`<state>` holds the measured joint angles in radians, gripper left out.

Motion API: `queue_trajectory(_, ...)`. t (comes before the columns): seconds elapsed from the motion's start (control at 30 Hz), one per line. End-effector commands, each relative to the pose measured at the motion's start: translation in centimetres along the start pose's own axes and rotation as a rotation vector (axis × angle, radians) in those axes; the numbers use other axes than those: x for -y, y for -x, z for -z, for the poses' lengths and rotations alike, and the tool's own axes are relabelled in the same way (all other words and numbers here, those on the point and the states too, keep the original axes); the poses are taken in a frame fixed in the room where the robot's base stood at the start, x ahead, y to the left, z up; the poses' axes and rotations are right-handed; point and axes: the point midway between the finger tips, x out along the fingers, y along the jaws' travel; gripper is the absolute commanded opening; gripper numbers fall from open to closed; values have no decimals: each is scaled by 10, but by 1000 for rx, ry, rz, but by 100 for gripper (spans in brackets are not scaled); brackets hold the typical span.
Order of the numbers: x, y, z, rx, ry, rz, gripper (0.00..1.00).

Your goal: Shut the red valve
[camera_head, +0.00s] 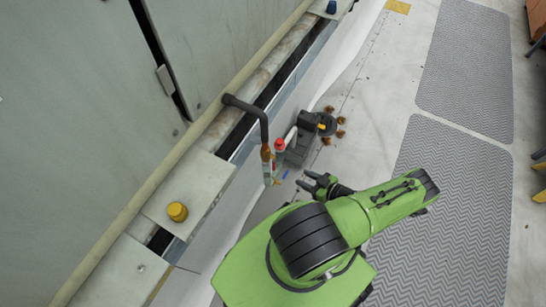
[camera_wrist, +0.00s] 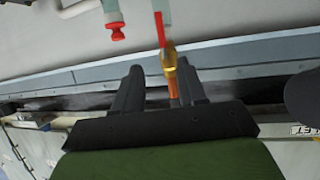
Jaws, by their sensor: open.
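A red round knob (camera_head: 279,144) sits on pale pipework beside the dark bent pipe. In the wrist view the red knob (camera_wrist: 116,33) is at upper left, beyond the left finger. A narrow red lever (camera_wrist: 160,28) stands above a brass fitting (camera_wrist: 169,56), with a copper-coloured end below it; the fitting also shows in the head view (camera_head: 266,153). My gripper (camera_head: 312,184) is open and to the lower right of these parts. In the wrist view my gripper (camera_wrist: 158,76) has the copper end close to its right finger; I cannot tell whether they touch.
The dark bent pipe (camera_head: 262,120) juts from the large grey cabinet (camera_head: 85,105) at left. A dark fitting (camera_head: 325,124) with a yellow part lies beyond. A yellow cap (camera_head: 177,211) is on the ledge. Grey patterned mats (camera_head: 480,210) cover open floor at right.

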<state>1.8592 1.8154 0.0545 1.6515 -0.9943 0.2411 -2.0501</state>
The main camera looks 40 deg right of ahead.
Motion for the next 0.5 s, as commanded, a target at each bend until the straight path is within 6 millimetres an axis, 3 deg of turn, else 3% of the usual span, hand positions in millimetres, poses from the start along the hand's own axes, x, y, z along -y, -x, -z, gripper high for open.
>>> queue_trajectory(0.5,2,-126,-3,-1,-1,7,41)
